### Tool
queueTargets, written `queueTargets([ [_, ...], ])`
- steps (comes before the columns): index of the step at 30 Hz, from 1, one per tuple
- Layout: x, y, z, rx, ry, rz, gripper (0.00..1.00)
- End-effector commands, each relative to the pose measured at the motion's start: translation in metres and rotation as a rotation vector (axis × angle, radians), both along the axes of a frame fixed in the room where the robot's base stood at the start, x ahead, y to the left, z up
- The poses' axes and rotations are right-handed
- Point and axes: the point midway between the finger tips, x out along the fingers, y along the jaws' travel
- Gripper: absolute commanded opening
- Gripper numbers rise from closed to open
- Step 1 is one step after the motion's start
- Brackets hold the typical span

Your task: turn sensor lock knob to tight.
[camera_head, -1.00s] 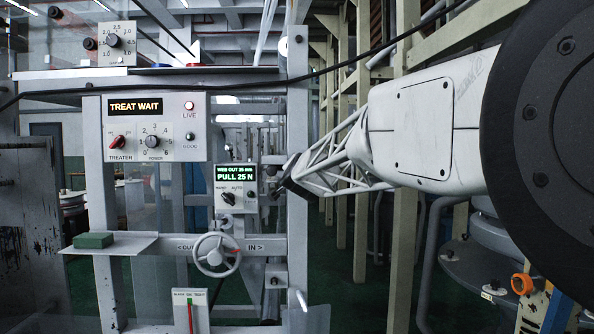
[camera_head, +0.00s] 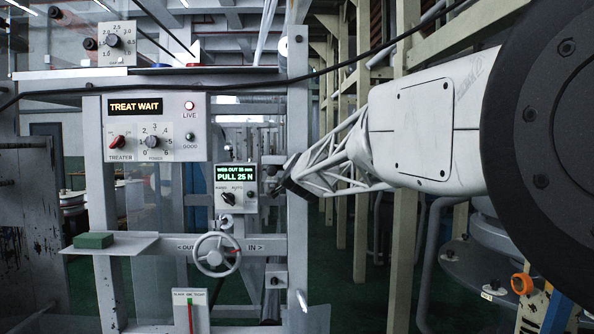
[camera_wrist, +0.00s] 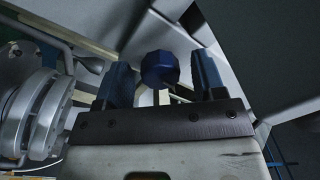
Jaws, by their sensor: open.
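In the wrist view a dark blue faceted knob (camera_wrist: 159,69), which looks like the sensor lock knob, sits between the two blue fingers of my gripper (camera_wrist: 161,63). The fingers stand apart, with a gap visible on both sides of the knob. A pale stem shows below the knob. Its tight or loose marking is not visible. In the head view the dark end of my gripper (camera_head: 291,180) is beside the frame's right upright, right of the small display panel (camera_head: 236,188). I cannot make out the knob there.
A grey handwheel (camera_head: 215,254) is on the rail below the panel, and a green block (camera_head: 94,240) lies on a shelf at left. The treater box (camera_head: 155,127) hangs above. In the wrist view a ribbed metal cylinder (camera_wrist: 42,115) is close to the left of my gripper.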

Motion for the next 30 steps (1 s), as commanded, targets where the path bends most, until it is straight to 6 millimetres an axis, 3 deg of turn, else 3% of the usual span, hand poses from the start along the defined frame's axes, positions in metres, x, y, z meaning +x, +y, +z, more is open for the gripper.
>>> queueTargets([
  [11,-0.011,0.0,0.001,0.0,-0.001,0.0,0.63],
  [30,-0.071,-0.001,-0.001,0.0,-0.001,0.001,0.63],
])
